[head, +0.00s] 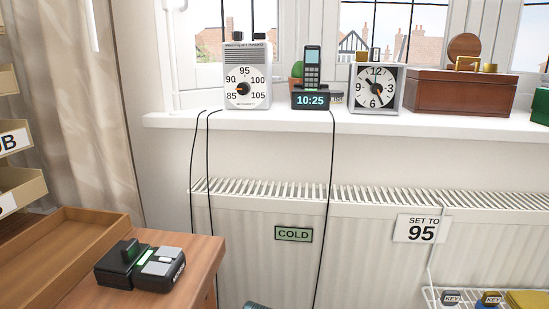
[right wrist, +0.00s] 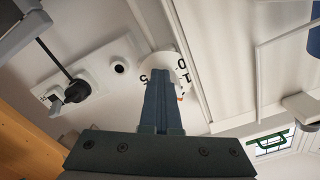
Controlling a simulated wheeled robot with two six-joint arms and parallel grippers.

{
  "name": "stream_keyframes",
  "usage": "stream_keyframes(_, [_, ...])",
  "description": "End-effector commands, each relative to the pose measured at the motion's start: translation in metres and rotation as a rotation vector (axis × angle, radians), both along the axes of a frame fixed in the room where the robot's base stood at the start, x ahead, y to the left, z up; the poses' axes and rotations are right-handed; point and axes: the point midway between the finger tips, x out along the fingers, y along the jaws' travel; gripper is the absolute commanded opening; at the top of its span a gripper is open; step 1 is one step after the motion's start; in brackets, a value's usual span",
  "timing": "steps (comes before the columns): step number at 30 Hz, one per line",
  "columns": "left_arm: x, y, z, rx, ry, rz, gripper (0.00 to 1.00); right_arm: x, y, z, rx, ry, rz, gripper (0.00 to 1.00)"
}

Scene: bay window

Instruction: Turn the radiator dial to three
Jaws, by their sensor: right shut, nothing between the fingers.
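The radiator dial (right wrist: 166,67) is a white round knob with black figures, low on the wall in the right wrist view. A 0, a 1 and a 5 show, with a small orange mark at its right edge. My right gripper (right wrist: 160,83) is shut and empty, its blue fingers in front of the dial and covering its middle. I cannot tell whether they touch it, or which figure is set. The white radiator (head: 365,245) stands below the sill in the head view, with a green COLD sign (head: 293,234). My left gripper is not in view.
A wall socket plate (right wrist: 95,75) with a black plug and cable is beside the dial. The sill (head: 300,123) holds a radio (head: 247,100), phone, clock (head: 377,91) and wooden box. Black cables hang before the radiator. A SET TO 95 sign (head: 423,229) hangs at right.

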Motion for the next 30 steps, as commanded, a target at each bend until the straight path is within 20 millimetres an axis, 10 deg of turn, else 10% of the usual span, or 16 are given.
stream_keyframes(30, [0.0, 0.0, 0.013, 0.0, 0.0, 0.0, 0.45, 0.003, 0.02, 0.014, 0.001, -0.001, 0.0, 0.0])
